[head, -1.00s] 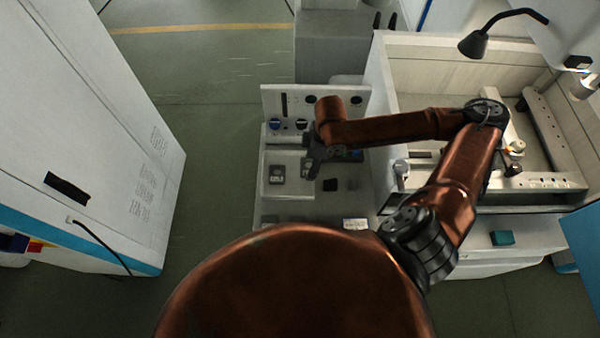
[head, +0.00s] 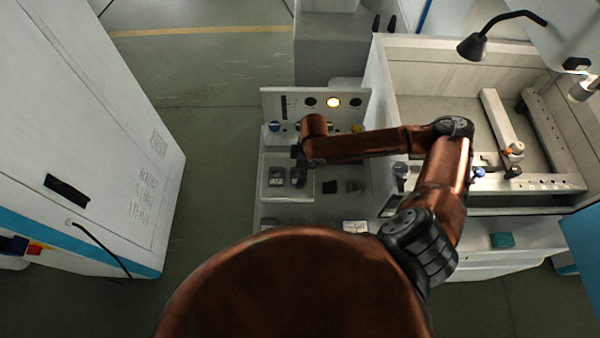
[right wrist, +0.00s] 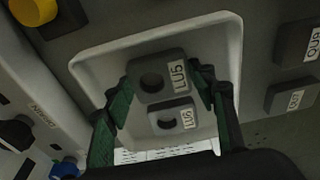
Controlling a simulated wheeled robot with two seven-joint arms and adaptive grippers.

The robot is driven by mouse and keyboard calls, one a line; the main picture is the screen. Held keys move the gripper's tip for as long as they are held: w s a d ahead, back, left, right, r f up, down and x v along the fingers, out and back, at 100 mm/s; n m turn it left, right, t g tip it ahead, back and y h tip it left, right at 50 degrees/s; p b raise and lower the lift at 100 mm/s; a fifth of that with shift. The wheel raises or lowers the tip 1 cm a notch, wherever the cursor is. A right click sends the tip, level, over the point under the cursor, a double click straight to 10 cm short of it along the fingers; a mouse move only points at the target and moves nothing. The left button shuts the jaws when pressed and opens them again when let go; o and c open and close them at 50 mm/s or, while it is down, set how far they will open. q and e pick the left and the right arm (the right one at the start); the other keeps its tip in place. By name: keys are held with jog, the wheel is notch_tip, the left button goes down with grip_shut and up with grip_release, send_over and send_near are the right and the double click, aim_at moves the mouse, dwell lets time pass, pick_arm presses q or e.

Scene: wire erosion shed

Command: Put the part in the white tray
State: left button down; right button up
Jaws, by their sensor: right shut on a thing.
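The white tray (head: 268,192) lies on the bench below the upright panel, and its rim (right wrist: 90,68) fills much of the right wrist view. My right gripper (right wrist: 165,80) is over the tray, shut on a grey block with a dark round hole and a white label, the part (right wrist: 150,62). A second, similar labelled grey block (right wrist: 168,118) shows below it and sits in the tray; it also shows in the head view (head: 276,176). In the head view my right gripper (head: 299,172) is at the tray's right side, partly hidden by its arm. My left gripper is not in view.
The machine basin (head: 460,80) stands right, a white cabinet (head: 110,150) left.

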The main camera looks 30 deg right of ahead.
jog(key=o, duration=1.8)
jog(key=shift+f, duration=0.1)
jog(key=r, duration=0.4)
jog(key=d+r, duration=0.1)
jog(key=r, duration=0.3)
jog(key=s+r, duration=0.1)
jog(key=r, duration=0.3)
jog(key=shift+d, duration=0.25)
jog(key=shift+s, duration=0.1)
